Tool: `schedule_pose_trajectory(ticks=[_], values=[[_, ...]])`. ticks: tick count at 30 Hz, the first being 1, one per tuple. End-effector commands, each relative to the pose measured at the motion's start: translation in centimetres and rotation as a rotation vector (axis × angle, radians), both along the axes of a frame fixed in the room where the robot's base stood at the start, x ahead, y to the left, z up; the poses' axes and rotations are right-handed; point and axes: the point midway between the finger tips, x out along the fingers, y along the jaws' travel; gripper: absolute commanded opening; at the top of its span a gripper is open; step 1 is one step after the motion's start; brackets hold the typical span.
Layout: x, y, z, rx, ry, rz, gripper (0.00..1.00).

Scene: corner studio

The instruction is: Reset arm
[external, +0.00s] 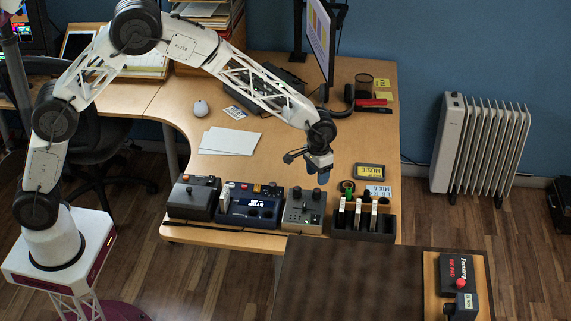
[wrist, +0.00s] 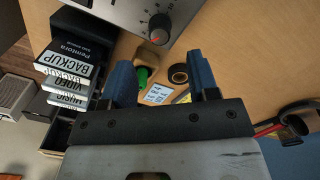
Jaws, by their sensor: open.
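My white arm (external: 180,45) arches over the wooden desk from its base at the left. My gripper (external: 320,183) hangs above the front of the desk, over the control boxes. In the wrist view my gripper (wrist: 163,80) shows two blue fingers spread well apart with nothing between them. Beyond the fingers lie a small printed label (wrist: 158,94), a green item (wrist: 142,76) and a roll of dark tape (wrist: 178,73). The fingers appear clear of the desk surface.
A black rack (external: 364,222) holds upright labelled cartridges. A monitor (external: 320,38) stands behind. White papers (external: 229,141) lie left. A dark table (external: 350,285) stands in front.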

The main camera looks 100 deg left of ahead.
Motion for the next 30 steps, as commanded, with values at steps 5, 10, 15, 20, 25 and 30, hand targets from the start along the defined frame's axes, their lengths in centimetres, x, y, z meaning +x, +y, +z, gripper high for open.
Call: schedule_pose_trajectory(ticks=[5,10,15,20,25,30], values=[[0.0,0.0,0.8,-0.001,0.001,0.000,0.55],[0.0,0.0,0.8,-0.001,0.001,0.000,0.55],[0.0,0.0,0.9,-0.001,0.001,0.000,0.55],[-0.3,-0.4,1.5,0.001,-0.002,-0.006,0.55],[-1.2,-1.7,3.4,0.004,-0.008,-0.026,0.55],[-2.9,-4.1,6.6,0.009,-0.020,-0.062,0.55]])
